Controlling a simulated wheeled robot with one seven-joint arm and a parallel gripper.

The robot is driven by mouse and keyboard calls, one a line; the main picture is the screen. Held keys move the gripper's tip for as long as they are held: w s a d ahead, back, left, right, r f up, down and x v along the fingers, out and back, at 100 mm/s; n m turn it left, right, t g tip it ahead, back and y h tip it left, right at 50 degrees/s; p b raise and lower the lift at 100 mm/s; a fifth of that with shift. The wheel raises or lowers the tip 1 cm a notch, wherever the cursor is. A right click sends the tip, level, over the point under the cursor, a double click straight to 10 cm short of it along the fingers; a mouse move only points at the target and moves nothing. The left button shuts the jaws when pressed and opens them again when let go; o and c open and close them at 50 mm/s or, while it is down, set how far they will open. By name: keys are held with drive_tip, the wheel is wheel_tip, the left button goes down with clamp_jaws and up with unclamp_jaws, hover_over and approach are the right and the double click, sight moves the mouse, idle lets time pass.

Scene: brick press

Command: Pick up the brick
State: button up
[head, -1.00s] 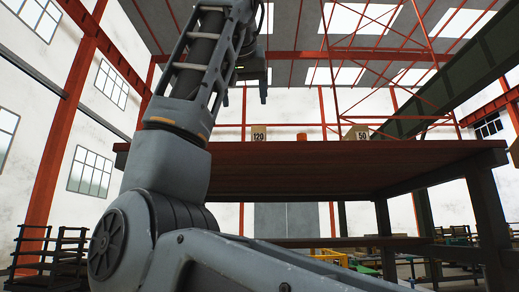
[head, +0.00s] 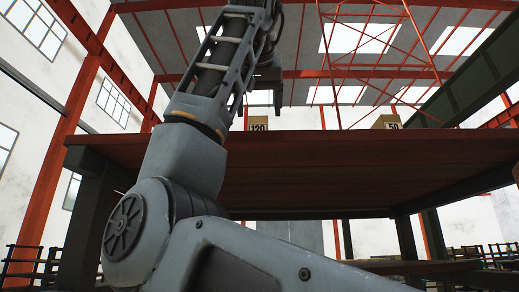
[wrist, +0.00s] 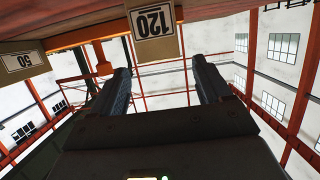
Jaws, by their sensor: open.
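In the wrist view, which is upside down, a small orange block (wrist: 103,62) that looks like the brick shows near the tabletop edge, between two numbered signs and partly beside a finger. I cannot make out its full shape. The brick is hidden in the head view now. My gripper (wrist: 164,82) is open and empty, its two dark fingers apart. In the head view my gripper (head: 264,100) hangs above the table, in front of the 120 sign, with fingers pointing down. It is apart from the brick.
The large brown table (head: 370,170) fills the middle, seen from below its top. A 120 sign (head: 258,124) and a 50 sign (head: 388,122) stand on it; the 120 sign (wrist: 153,30) is close in the wrist view. Red steel columns and racks stand behind.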

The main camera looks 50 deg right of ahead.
drive_tip(key=p+x, duration=0.2)
drive_tip(key=x, duration=0.5)
drive_tip(key=shift+a, duration=0.1)
drive_tip(key=c, duration=0.9)
drive_tip(key=shift+c, duration=0.4)
wheel_tip(320, 180, up, 10)
drive_tip(key=shift+f, duration=0.1)
drive_tip(key=shift+s, duration=0.1)
